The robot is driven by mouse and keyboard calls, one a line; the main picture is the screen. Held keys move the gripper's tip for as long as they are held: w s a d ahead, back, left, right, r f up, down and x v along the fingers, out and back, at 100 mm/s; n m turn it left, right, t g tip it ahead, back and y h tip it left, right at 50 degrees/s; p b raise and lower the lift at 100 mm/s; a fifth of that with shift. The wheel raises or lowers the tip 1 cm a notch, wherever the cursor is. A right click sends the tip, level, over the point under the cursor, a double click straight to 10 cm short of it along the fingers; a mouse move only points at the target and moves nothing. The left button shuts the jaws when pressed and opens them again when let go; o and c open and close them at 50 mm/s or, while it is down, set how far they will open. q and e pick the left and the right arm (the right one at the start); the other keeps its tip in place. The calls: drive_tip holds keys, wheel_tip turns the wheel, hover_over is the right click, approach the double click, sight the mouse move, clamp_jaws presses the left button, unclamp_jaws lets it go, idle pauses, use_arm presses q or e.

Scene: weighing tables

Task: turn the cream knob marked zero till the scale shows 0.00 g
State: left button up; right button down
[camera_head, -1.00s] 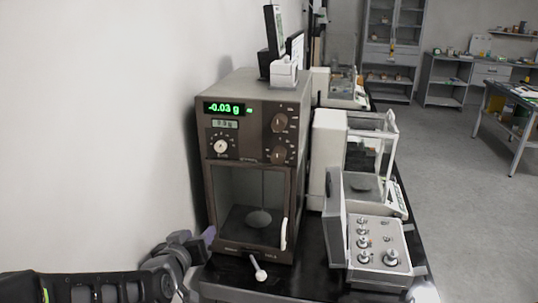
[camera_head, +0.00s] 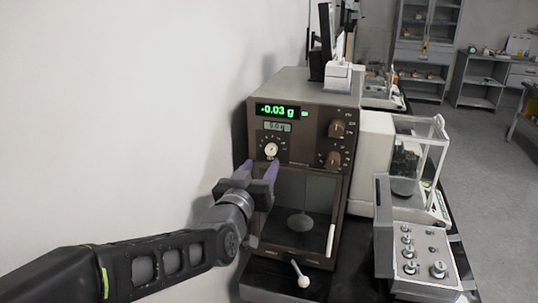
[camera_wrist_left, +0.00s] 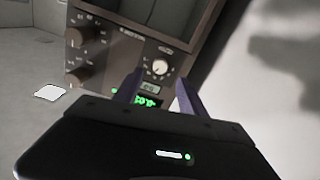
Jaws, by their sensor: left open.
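The brown scale (camera_head: 316,174) stands on the black table and its green display (camera_head: 280,111) reads -0.03 g. The cream knob (camera_head: 271,149) is on the scale's front panel, below the display; it also shows in the left wrist view (camera_wrist_left: 160,67). My left gripper (camera_head: 260,168) has purple fingers, spread apart and empty, just below and in front of the knob in the head view. In the left wrist view the fingers (camera_wrist_left: 158,92) point toward the panel, with the knob beyond and between them. I cannot tell the exact gap to it. My right gripper is not in view.
Brown knobs (camera_head: 335,129) sit right of the cream knob. A white-handled lever (camera_head: 300,276) sticks out at the scale's base. A grey control box (camera_head: 424,250) and a glass-sided balance (camera_head: 418,160) stand to the right. The white wall (camera_head: 120,120) is close on the left.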

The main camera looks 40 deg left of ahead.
sight(270, 152)
use_arm(q)
drive_tip(key=p+x, duration=0.2)
drive_tip(key=x, duration=0.4)
drive_tip(key=shift+w+a, duration=0.2)
drive_tip(key=shift+w, duration=0.15)
clamp_jaws()
idle(0.3)
